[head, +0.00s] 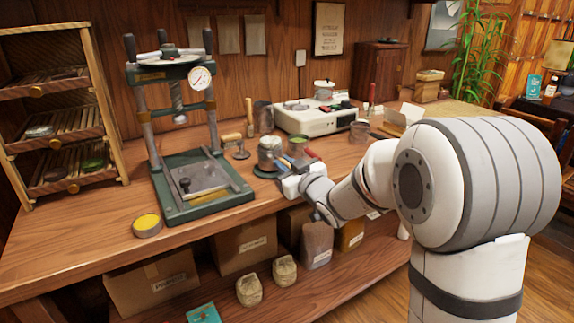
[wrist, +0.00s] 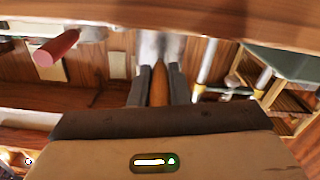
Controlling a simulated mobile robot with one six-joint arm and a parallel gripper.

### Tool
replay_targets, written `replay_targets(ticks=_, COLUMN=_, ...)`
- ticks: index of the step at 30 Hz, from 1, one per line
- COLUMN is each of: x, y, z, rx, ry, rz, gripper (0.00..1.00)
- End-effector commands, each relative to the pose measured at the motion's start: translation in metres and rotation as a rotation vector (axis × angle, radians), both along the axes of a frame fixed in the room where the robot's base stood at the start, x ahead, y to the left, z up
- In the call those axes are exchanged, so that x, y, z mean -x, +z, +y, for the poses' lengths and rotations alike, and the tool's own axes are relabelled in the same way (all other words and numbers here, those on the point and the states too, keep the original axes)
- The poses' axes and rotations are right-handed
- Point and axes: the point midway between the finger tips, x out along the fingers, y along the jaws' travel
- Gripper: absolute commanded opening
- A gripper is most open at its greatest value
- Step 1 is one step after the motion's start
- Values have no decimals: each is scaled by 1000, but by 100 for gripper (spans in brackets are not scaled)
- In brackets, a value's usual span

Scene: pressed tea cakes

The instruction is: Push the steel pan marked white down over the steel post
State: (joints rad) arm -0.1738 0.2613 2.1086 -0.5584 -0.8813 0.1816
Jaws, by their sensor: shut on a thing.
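No mark reading white can be read, so I cannot tell which piece is the steel pan. A small steel vessel (head: 324,88) stands at the back of the white bench device (head: 318,116). I cannot pick out the steel post for certain. My gripper (head: 283,167) is low over the bench, close to a steel-grey jar (head: 268,148) on a dark round base. In the wrist view my gripper (wrist: 159,88) is shut on a slim wooden piece (wrist: 158,82). Blurred bright metal lies just beyond it; I cannot tell whether they join.
A green press (head: 205,185) with a dial stands to the left, beside a slatted rack (head: 60,135). A red handle (wrist: 57,47) shows near my gripper in the wrist view. The bench right of the press base is partly clear.

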Motion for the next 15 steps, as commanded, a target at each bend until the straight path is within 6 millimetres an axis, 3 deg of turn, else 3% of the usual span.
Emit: replay_targets(ticks=15, x=0, y=-11, z=0, rx=-1, ry=0, rz=-2, gripper=0)
